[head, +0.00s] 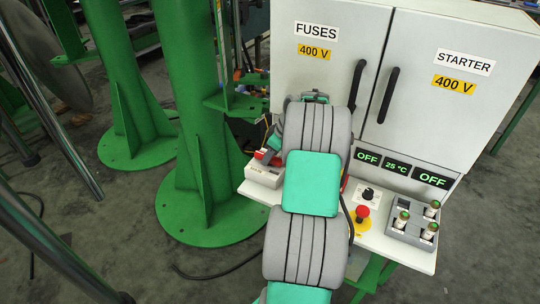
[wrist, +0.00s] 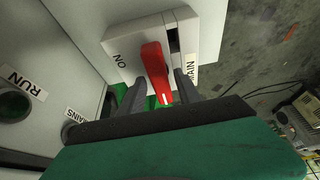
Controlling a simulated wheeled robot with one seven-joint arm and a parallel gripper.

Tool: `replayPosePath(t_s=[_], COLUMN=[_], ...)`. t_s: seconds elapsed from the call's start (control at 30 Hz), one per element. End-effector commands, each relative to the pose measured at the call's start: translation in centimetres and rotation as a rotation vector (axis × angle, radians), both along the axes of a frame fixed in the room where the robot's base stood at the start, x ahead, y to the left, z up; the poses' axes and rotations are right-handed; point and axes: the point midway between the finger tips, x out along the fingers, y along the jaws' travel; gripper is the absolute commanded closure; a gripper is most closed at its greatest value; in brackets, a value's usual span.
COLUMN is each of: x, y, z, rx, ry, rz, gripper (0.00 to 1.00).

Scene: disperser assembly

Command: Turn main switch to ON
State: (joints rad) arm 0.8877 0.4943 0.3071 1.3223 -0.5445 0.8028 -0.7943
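The main switch is a white box (wrist: 130,45) with a red handle (wrist: 155,62) in the wrist view. An ON label lies left of the handle and a label partly reading MAIN lies to its right. The handle points down the picture toward my gripper (wrist: 160,88), whose two dark fingers stand open on either side of it. Small gaps seem to show beside the handle; I cannot tell whether either finger touches it. In the head view my arm hides most of the switch; a red part (head: 264,155) shows left of my arm above a small white box.
The white cabinet (head: 330,45) has two black door handles. Its displays (head: 432,177) read OFF, 25 °C and OFF. Green columns (head: 195,90) stand left.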

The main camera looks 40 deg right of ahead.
Motion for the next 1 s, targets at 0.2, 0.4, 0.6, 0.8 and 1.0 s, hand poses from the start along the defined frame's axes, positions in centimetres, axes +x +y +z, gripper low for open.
replayPosePath(t_s=[0.2, 0.4, 0.6, 0.8, 1.0], x=[0.0, 0.0, 0.0, 0.0, 0.01], y=[0.01, 0.02, 0.03, 0.04, 0.11], z=[0.04, 0.04, 0.04, 0.04, -0.01], rx=[0.0, 0.0, 0.0, 0.0, 0.001], ry=[0.0, 0.0, 0.0, 0.0, 0.0], rz=[0.0, 0.0, 0.0, -0.003, -0.042], gripper=[0.79, 0.95, 1.0, 1.0, 1.0])
